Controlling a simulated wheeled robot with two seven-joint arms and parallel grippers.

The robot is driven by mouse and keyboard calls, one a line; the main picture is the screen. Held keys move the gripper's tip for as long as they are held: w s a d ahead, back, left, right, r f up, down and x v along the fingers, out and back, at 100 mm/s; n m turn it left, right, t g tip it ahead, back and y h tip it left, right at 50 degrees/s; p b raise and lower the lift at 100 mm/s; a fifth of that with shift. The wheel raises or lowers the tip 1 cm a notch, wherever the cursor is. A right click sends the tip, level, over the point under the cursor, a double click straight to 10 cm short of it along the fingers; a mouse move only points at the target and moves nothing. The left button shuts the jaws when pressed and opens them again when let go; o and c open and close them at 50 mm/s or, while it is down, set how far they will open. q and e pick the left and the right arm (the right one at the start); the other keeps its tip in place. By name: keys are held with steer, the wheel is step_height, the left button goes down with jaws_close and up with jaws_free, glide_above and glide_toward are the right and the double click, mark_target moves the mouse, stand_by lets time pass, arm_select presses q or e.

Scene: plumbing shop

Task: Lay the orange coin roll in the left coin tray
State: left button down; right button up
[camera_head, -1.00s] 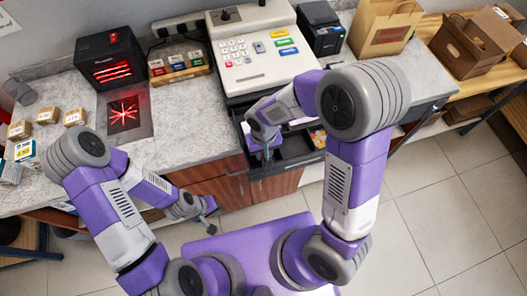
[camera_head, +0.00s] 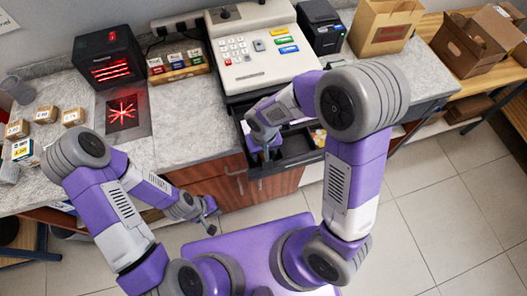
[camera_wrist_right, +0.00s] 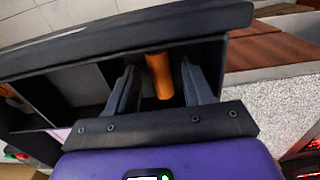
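The orange coin roll (camera_wrist_right: 160,76) shows in the right wrist view, inside the end compartment of the dark drawer, which is the left coin tray (camera_wrist_right: 212,62). My right gripper (camera_wrist_right: 158,68) is open, with one finger on each side of the roll. A gap shows between the roll and the left finger in that view. In the head view my right gripper (camera_head: 267,150) reaches into the left end of the open drawer (camera_head: 290,165), and the roll cannot be made out. My left gripper (camera_head: 211,207) hangs in front of the cabinet; its fingers are too small to read.
The cash register (camera_head: 262,50) stands above the drawer. A scanner box (camera_head: 110,58), a rack of coloured labels (camera_head: 179,66) and small boxes (camera_head: 45,115) are on the counter. A paper bag (camera_head: 385,27) stands to the right. Dividers and the drawer's front wall surround my right fingers.

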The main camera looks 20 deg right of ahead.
steer(key=shift+r, duration=0.1)
steer(key=shift+r+p, duration=0.25)
steer(key=shift+p, duration=0.1)
step_height(320, 180, up, 12)
steer(key=p, duration=0.2)
steer(key=shift+r, duration=0.25)
stand_by(0.3)
